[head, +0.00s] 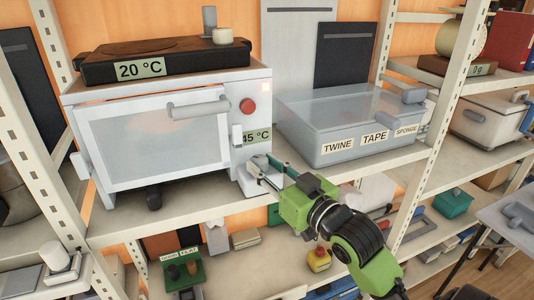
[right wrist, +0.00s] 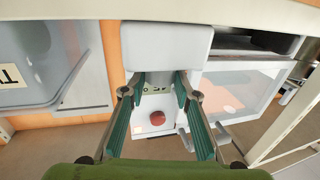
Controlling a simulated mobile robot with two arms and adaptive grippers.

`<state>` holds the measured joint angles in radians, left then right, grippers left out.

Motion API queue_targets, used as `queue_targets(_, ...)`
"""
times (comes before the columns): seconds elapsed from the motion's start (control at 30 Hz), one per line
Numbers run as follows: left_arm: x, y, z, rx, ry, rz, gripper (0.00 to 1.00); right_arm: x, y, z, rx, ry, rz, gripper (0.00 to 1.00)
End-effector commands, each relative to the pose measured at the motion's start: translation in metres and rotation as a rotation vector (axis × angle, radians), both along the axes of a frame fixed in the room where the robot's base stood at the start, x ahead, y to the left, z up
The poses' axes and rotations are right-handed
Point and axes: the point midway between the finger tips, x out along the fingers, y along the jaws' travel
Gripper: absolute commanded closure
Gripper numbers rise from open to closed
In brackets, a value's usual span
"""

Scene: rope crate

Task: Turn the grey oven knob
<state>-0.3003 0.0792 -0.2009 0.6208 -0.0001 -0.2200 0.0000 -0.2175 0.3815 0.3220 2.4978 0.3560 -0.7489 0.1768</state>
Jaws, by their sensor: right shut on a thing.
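The white oven (head: 185,85) stands on the shelf with its glass door shut. Its right-hand panel bears a red round button (head: 248,106) and a label reading 45 °C (head: 257,137). My right gripper (head: 264,168) is at the lower right corner of the oven, by a pale block (head: 262,187). In the right wrist view the two green-lined fingers (right wrist: 160,88) are closed in on a small grey knob (right wrist: 159,78) below the pale block. The knob is mostly hidden by the fingers in the head view. My left gripper is not in view.
A clear-lidded bin (head: 350,125) labelled TWINE, TAPE and SPONGE stands right of the oven. A black device (head: 165,60) reading 20 °C lies on top of the oven. A shelf upright (head: 440,130) rises farther right.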

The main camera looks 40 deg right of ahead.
Motion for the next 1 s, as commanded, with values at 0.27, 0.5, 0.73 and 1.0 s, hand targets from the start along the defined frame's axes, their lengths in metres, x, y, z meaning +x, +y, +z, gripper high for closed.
queue_targets(0.27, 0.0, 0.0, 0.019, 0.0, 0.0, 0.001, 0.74, 0.0, 0.003, 0.002, 0.004, 0.001, -0.101, 0.93)
queue_targets(0.5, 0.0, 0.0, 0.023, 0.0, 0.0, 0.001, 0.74, 0.0, 0.003, 0.0, -0.001, 0.001, -0.143, 0.93)
queue_targets(0.73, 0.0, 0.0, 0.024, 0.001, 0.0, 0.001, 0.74, 0.001, 0.004, -0.001, -0.004, 0.001, -0.15, 0.93)
queue_targets(1.0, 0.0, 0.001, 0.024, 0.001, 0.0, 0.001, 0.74, 0.001, 0.003, -0.002, -0.004, 0.002, -0.15, 0.64)
